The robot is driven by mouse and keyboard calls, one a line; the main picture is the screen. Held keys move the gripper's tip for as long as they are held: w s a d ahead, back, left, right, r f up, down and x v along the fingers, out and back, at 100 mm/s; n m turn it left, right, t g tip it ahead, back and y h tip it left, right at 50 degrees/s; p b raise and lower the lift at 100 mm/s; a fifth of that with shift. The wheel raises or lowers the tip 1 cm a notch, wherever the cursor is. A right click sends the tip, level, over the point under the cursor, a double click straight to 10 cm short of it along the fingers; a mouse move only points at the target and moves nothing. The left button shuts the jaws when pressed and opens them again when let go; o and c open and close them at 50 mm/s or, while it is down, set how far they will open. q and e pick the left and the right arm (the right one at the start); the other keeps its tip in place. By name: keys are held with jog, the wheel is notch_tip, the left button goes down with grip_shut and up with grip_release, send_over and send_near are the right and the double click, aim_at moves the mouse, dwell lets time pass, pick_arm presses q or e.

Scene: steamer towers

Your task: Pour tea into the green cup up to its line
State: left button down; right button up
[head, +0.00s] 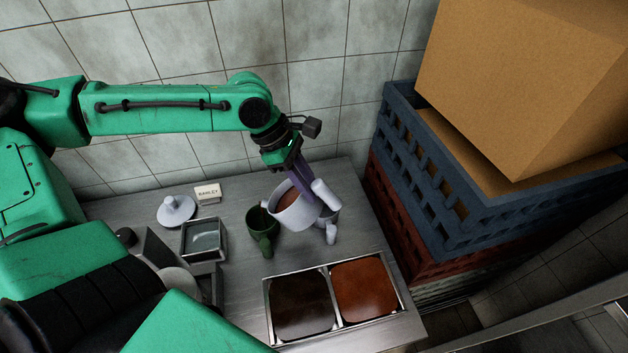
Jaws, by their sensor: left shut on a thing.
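The green cup (262,232) stands on the metal counter, with its handle toward the front. My left gripper (301,178) is shut on a white pot (291,215) that has brown tea (288,198) inside. The pot is just right of the green cup and partly overlaps it in the picture; I cannot tell whether they touch. The pot looks tilted, and no stream of tea is visible. The line in the cup and its tea level cannot be made out. My right gripper is not in view.
A white lid (177,209), a card reading BARLEY (208,193) and a square metal container (204,224) are at left. A two-part tray (333,297) lies in front. Stacked crates (432,215) and a cardboard box (530,75) block the right.

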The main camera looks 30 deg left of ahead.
pick_arm(q)
jog(key=shift+s+a+r+h+p, duration=0.1)
jog(key=shift+a+r+h+p, duration=0.5)
jog(key=shift+p, duration=0.3)
dwell(0.4)
dwell(0.5)
jog(key=a+h, duration=0.1)
jog(key=h+p, duration=0.1)
jog(key=shift+s+a+r+t+h, duration=0.15)
jog(key=shift+a+r+t+h, duration=0.15)
jog(key=shift+a+h, duration=0.1)
jog(key=shift+d, duration=0.1)
